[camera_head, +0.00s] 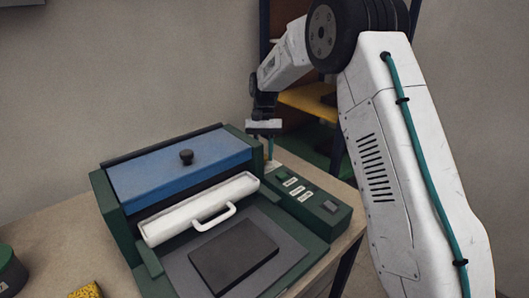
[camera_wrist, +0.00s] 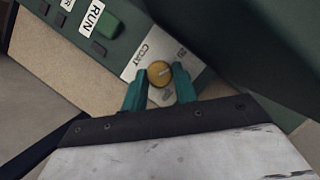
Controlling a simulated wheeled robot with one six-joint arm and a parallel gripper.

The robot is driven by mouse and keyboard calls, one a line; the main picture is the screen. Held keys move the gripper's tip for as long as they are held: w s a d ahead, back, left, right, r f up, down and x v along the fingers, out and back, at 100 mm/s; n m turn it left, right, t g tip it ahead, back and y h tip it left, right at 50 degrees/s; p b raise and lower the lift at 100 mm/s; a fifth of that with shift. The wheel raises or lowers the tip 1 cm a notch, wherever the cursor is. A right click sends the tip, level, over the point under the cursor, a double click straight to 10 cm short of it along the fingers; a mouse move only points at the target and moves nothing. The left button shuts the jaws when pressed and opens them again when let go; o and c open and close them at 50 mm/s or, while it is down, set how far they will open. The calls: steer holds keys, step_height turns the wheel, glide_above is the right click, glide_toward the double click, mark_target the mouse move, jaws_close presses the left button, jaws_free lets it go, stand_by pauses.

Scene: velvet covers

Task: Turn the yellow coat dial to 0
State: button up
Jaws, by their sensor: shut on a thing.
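The yellow coat dial (camera_wrist: 159,74) sits on a pale plate marked COAT (camera_wrist: 136,62) in the wrist view. My gripper (camera_wrist: 159,88) has its two teal fingers on either side of the dial, shut on it. A faint mark shows on the dial face, but I cannot tell which number it points to. In the head view my gripper (camera_head: 268,150) is behind the right end of the green machine (camera_head: 118,215), pointing down. The dial is hidden there.
The machine has a blue lid (camera_head: 180,168) with a black knob, a white roller bar with a handle (camera_head: 200,208), and a dark block (camera_head: 233,255) on its bed. A control strip (camera_head: 300,195) with labels runs along its right. A green switch (camera_wrist: 122,25) is near the RUN label.

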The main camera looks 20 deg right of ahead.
steer(key=shift+a+n+h, duration=0.15)
steer(key=shift+n+h, duration=0.55)
steer(key=shift+n, duration=1.3)
steer(key=o, duration=1)
steer(key=shift+c, duration=0.2)
steer(key=v, duration=0.8)
